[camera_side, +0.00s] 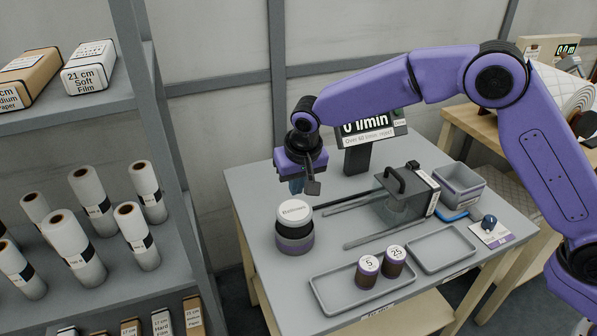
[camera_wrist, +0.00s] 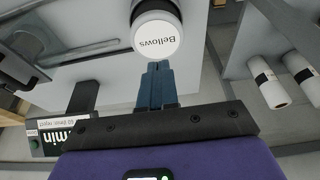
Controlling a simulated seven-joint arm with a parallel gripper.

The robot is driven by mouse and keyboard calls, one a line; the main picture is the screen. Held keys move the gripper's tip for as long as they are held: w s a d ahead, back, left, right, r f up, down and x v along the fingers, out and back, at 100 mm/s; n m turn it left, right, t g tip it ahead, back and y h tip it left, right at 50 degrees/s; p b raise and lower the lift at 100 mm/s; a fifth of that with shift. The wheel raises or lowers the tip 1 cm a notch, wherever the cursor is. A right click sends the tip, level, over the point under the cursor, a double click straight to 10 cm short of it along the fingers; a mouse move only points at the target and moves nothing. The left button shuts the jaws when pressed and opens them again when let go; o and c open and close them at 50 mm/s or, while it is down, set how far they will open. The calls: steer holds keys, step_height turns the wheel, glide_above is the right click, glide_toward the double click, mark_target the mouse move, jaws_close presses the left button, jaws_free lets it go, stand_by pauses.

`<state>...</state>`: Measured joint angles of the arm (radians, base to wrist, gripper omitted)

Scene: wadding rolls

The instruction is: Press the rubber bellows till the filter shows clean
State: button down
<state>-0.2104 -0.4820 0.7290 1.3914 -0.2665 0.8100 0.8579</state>
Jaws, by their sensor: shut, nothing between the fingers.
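The bellows (camera_side: 294,225) stands upright on the grey table, a dark ribbed cylinder with a white top labelled "Bellows". Its white top also shows in the wrist view (camera_wrist: 156,38), just beyond my fingertips. My gripper (camera_side: 297,187) is shut and empty, pointing down above the bellows and apart from it. The closed fingers show in the wrist view (camera_wrist: 156,70).
Two jars marked 5 (camera_side: 368,270) and 25 (camera_side: 393,262) stand on a grey tray (camera_side: 335,296). An empty tray (camera_side: 441,250), a grey bin (camera_side: 460,185) and a blue knob (camera_side: 489,222) are to the right. A shelf with white rolls (camera_side: 91,204) stands left.

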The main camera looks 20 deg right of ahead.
mark_target(296, 215)
steer(key=x, duration=0.5)
steer(key=shift+s+f, duration=0.3)
steer(key=shift+f, duration=0.65)
steer(key=shift+s+d+f, duration=0.1)
steer(key=shift+f, duration=2.1)
steer(key=shift+r, duration=0.1)
steer(key=shift+r, duration=0.4)
steer(key=w+v, duration=0.1)
steer(key=v, duration=1.2)
steer(key=shift+r, duration=0.35)
